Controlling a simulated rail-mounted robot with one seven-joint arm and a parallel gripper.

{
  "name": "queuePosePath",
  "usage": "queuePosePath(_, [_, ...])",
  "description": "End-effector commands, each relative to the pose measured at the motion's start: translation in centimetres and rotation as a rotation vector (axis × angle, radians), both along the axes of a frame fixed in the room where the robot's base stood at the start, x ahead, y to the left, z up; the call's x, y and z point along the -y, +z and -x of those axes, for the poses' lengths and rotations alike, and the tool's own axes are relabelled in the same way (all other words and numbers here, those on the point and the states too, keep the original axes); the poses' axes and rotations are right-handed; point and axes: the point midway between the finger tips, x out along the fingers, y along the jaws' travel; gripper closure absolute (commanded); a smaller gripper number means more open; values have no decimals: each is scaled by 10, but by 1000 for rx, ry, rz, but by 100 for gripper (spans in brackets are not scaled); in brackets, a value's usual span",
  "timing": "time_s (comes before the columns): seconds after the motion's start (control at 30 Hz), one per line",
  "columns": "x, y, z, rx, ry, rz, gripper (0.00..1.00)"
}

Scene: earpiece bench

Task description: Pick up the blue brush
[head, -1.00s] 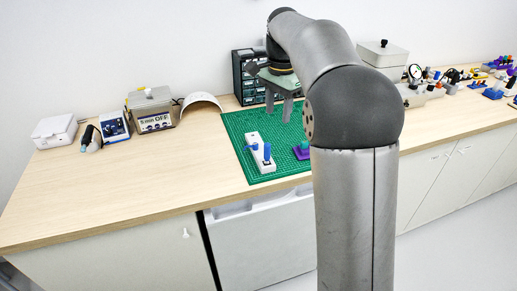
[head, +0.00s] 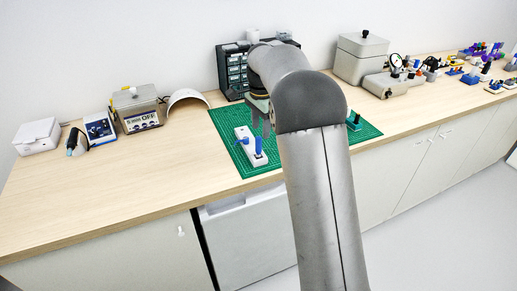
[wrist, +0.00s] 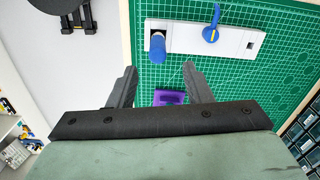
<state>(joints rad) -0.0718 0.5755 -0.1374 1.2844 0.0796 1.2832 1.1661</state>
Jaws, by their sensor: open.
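A white holder (head: 247,148) lies on the green cutting mat and carries two blue items. One is an upright blue cylinder (head: 258,146), also seen from above in the wrist view (wrist: 157,47). The other is a thinner, leaning blue piece (head: 241,140), which shows a yellow part in the wrist view (wrist: 210,35). I cannot tell for sure which is the brush. My gripper (head: 262,124) is open and empty, above the mat near the holder. In the wrist view its fingers (wrist: 160,72) straddle empty space, apart from both items.
A purple block (wrist: 168,97) sits on the mat, partly behind my gripper in the wrist view. A dark drawer cabinet (head: 236,72) stands behind. The bench's left front (head: 100,190) is clear.

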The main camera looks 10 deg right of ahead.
Motion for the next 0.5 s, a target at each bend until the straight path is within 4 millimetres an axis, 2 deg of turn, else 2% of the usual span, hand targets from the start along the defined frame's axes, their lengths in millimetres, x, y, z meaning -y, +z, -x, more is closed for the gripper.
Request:
queuePosePath(0.17, [-3, -11, 2, -2, 1, 0, 55])
queuePosePath(0.4, [-9, -46, 6, -3, 0, 0, 55])
queuePosePath(0.5, [-9, -53, 6, -1, 0, 0, 55])
